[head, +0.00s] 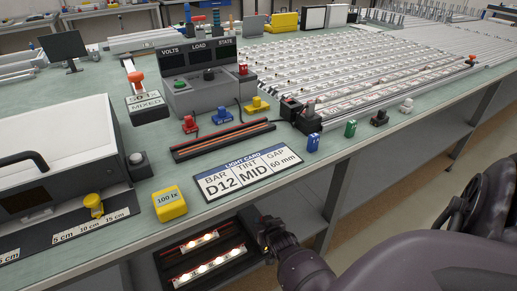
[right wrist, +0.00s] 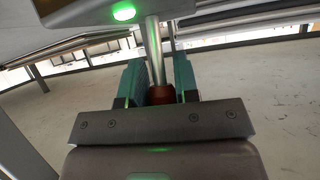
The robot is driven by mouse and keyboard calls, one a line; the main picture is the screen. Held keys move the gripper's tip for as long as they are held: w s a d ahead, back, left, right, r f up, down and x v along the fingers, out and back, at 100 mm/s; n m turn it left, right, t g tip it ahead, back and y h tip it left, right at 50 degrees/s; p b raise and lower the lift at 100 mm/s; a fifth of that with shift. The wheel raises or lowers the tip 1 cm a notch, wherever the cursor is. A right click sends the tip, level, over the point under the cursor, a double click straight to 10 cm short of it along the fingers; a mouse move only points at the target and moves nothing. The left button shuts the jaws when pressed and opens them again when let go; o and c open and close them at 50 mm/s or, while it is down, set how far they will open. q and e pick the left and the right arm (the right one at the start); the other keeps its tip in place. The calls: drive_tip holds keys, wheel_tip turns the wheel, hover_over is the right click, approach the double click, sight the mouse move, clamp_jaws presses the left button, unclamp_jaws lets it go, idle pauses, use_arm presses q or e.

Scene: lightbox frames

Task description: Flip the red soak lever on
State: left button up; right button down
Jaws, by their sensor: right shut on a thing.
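In the right wrist view, a metal lever rod (right wrist: 154,50) comes down from above and ends in a dark red grip (right wrist: 162,95). My right gripper (right wrist: 160,80) has its two teal finger pads on either side of the lever's lower end, shut on it. A lit green lamp (right wrist: 124,11) glows on the pale housing beside the rod. In the head view, my right gripper (head: 268,232) is low, under the bench's front edge, beside the lit lower tray. The lever is hidden there. My left gripper is not in view.
The bench top (head: 330,165) carries a light card (head: 248,172), a yellow 100 lx block (head: 169,204) and a control box (head: 205,85). A lower tray (head: 212,262) with lit bars sits beneath. The aisle floor at the right is clear.

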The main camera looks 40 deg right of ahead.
drive_tip(key=shift+s+f+t+b, duration=0.35)
drive_tip(key=shift+s+f+t, duration=0.05)
drive_tip(key=shift+t, duration=0.1)
drive_tip(key=shift+s+a+r+t+h+b, duration=0.1)
drive_tip(key=shift+t+h+b, duration=0.2)
drive_tip(key=shift+t, duration=0.1)
drive_tip(key=shift+r, duration=0.1)
drive_tip(key=c, duration=0.9)
unclamp_jaws()
drive_tip(key=shift+o, duration=0.2)
